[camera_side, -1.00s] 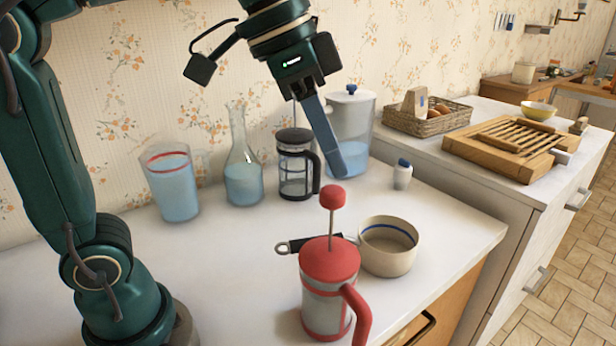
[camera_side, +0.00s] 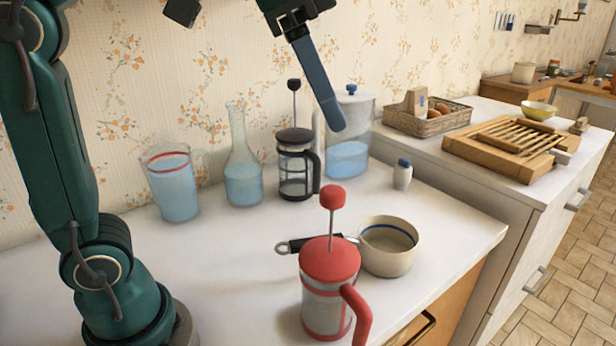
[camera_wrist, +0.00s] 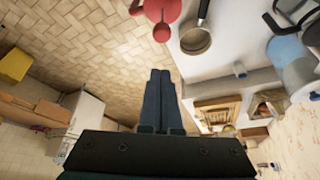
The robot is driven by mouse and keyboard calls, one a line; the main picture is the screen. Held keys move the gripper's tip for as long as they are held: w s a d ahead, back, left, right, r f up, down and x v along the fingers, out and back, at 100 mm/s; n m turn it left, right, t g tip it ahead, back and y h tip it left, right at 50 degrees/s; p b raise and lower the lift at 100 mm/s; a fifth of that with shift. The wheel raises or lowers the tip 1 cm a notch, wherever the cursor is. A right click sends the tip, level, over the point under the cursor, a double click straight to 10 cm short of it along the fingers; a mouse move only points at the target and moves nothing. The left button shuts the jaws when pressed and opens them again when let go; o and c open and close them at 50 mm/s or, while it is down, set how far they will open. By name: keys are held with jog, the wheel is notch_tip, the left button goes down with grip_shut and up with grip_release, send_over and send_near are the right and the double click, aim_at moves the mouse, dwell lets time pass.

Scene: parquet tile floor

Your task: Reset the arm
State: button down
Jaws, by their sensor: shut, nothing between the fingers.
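My gripper (camera_side: 335,122) hangs above the white counter in the side view, its fingers pointing down and slightly right. The fingers are shut together with nothing between them. In the side view they overlap the upper part of a lidded pitcher of blue liquid (camera_side: 349,158) that stands behind. In the wrist view my gripper (camera_wrist: 160,74) also shows its two fingers side by side, with the tile floor beyond them.
On the counter stand a red French press (camera_side: 326,290), a saucepan (camera_side: 391,258), a black French press (camera_side: 297,177), a flask (camera_side: 243,185), a jug (camera_side: 173,190) and a small bottle (camera_side: 402,178). A basket (camera_side: 430,122) and a wooden slatted board (camera_side: 490,155) lie right.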

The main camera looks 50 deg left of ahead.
jog(key=s+a+f+n+y, duration=0.1)
jog(key=s+a+f+n, duration=0.1)
jog(key=f, duration=0.6)
jog(key=s+a+f+n+t+y, duration=0.1)
jog(key=s+a+f+n, duration=0.2)
jog(key=s+f, duration=0.3)
notch_tip(320, 180, down, 2)
jog(key=shift+s+a+f+n, duration=0.2)
jog(key=shift+s+n, duration=0.1)
jog(key=shift+n, duration=0.2)
dwell(0.5)
